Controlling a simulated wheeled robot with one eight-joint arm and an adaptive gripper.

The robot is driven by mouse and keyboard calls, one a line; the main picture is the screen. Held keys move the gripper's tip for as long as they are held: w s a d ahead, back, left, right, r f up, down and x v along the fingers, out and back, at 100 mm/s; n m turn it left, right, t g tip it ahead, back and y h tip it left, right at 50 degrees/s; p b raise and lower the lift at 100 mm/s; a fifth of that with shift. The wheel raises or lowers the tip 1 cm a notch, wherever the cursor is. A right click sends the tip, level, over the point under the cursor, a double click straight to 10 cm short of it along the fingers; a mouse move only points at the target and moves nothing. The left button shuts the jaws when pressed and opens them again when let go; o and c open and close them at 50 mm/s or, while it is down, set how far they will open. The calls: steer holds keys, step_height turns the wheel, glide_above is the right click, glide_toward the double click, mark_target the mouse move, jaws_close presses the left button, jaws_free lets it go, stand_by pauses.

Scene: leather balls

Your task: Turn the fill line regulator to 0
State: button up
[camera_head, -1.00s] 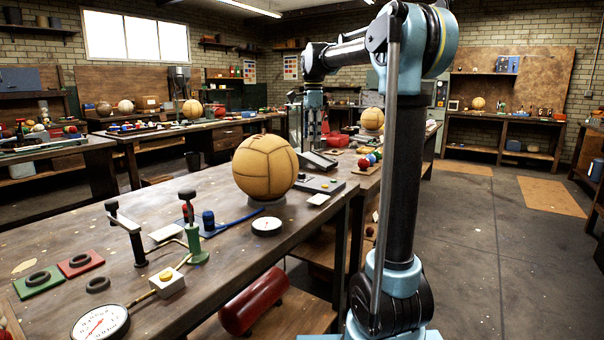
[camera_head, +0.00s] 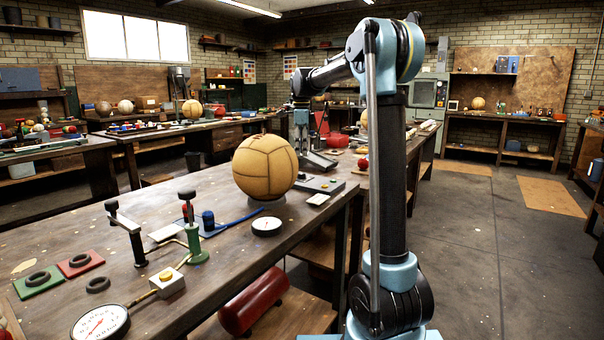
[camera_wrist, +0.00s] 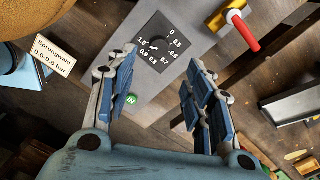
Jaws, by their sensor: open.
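The regulator shows in the wrist view as a black square dial plate (camera_wrist: 160,49) with white numbers and a dark round knob (camera_wrist: 156,44) on a grey box. A pale mark on the knob seems to point to the lower left, away from the 0 at the top right; its exact reading is too small to tell. My gripper (camera_wrist: 158,96) is open and empty, its two blue-padded fingers on either side below the dial, apart from the knob. In the head view my gripper (camera_head: 302,137) hangs beyond the leather ball, its fingers unclear.
A leather ball (camera_head: 265,167) stands near the box and fills the wrist view's upper left corner. A printed card (camera_wrist: 54,56) lies beside it. A red handle (camera_wrist: 245,34) on brass is right of the dial. A green button (camera_wrist: 131,99) sits below it.

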mark_target(302, 173)
step_height(302, 173, down, 9)
steer(key=shift+f, duration=0.1)
stand_by(0.3)
steer(key=shift+c, duration=0.6)
steer(key=c, duration=1)
